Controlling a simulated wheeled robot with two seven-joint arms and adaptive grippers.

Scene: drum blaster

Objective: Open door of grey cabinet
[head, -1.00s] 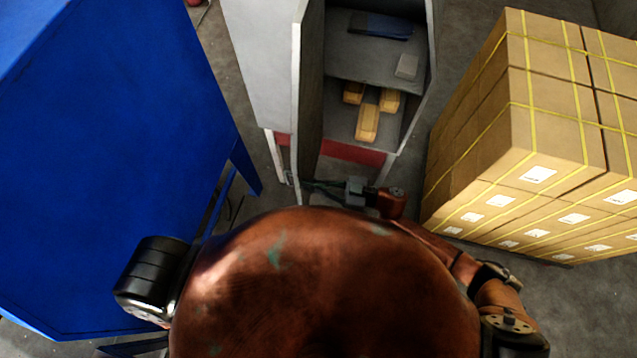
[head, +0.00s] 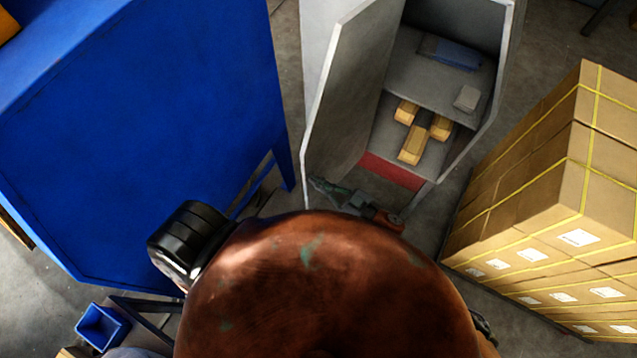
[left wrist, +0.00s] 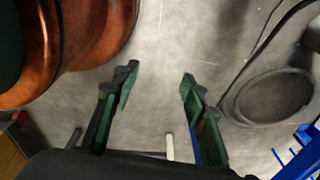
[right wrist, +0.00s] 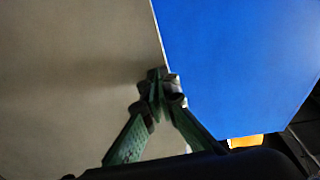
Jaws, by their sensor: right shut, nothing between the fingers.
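The grey cabinet (head: 440,70) stands open at the top middle of the head view, with shelves showing inside. Its door (head: 355,85) is swung out to the left of the opening. My right gripper (head: 318,184) is low by the door's bottom edge, partly hidden by my own body. In the right wrist view the right gripper (right wrist: 158,75) is shut and empty, its tips at or near the edge of a grey panel (right wrist: 80,70), likely the door. My left gripper (left wrist: 156,82) shows in the left wrist view, open and empty above the floor. It is not seen in the head view.
A large blue cabinet (head: 140,130) stands at the left and also fills the right of the right wrist view (right wrist: 240,60). Stacked cardboard boxes (head: 540,190) stand at the right. Yellow-orange items (head: 416,140) lie inside the grey cabinet. A blue bin (head: 101,326) is at lower left.

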